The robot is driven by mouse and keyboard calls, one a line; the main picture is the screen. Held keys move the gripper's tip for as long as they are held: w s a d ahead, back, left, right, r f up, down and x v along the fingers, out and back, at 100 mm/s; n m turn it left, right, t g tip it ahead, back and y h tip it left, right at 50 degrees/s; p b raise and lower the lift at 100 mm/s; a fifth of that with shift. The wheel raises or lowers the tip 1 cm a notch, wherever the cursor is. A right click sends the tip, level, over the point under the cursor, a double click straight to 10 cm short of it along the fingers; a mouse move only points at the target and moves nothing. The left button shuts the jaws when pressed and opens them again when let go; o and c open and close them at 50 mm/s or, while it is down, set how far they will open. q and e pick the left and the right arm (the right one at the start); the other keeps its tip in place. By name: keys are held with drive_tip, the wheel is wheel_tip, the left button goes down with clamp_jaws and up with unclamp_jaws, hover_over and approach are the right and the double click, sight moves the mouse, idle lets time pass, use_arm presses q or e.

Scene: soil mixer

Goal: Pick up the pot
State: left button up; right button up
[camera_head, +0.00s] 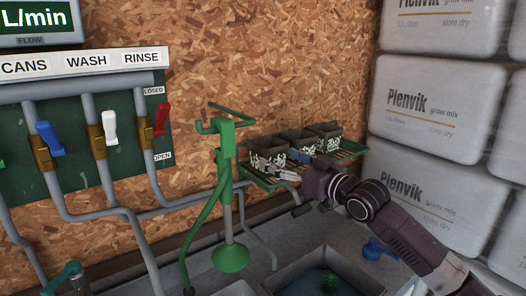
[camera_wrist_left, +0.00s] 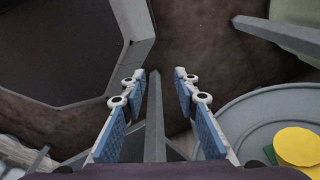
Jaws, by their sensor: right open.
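Three dark pots with white markings stand on a green rack (camera_head: 255,181) against the wall: a near pot (camera_head: 267,148), a middle pot (camera_head: 300,140) and a far pot (camera_head: 327,132). My right gripper (camera_head: 291,166) is open, just in front of the near and middle pots, with its fingers towards them. I cannot tell whether it touches a pot. My left gripper (camera_wrist_left: 158,78) shows only in the left wrist view. It is open and empty above a grey edge.
Red, white and blue valve levers are on the left wall. Stacked grow mix bags (camera_head: 433,107) fill the right side. A blue object (camera_head: 380,249) lies by the sink.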

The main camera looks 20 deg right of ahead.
drive_tip(key=shift+w+a+r+p, duration=0.2)
drive_tip(key=shift+w+p, duration=0.1)
drive_tip(key=shift+w, duration=0.1)
drive_tip(key=shift+w+a+r+p, duration=0.1)
drive_tip(key=shift+w+a+p, duration=0.15)
drive_tip(key=shift+w, duration=0.15)
drive_tip(key=x, duration=0.1)
drive_tip(key=p+x, duration=0.1)
drive_tip(key=x, duration=0.2)
drive_tip(key=shift+f+p, duration=0.35)
drive_tip(key=shift+w, duration=0.15)
drive_tip(key=shift+c, duration=0.2)
use_arm(q)
drive_tip(key=r, duration=0.1)
drive_tip(key=s+r, duration=0.2)
drive_tip(key=shift+d, duration=0.3)
use_arm(e)
drive_tip(key=c, duration=0.6)
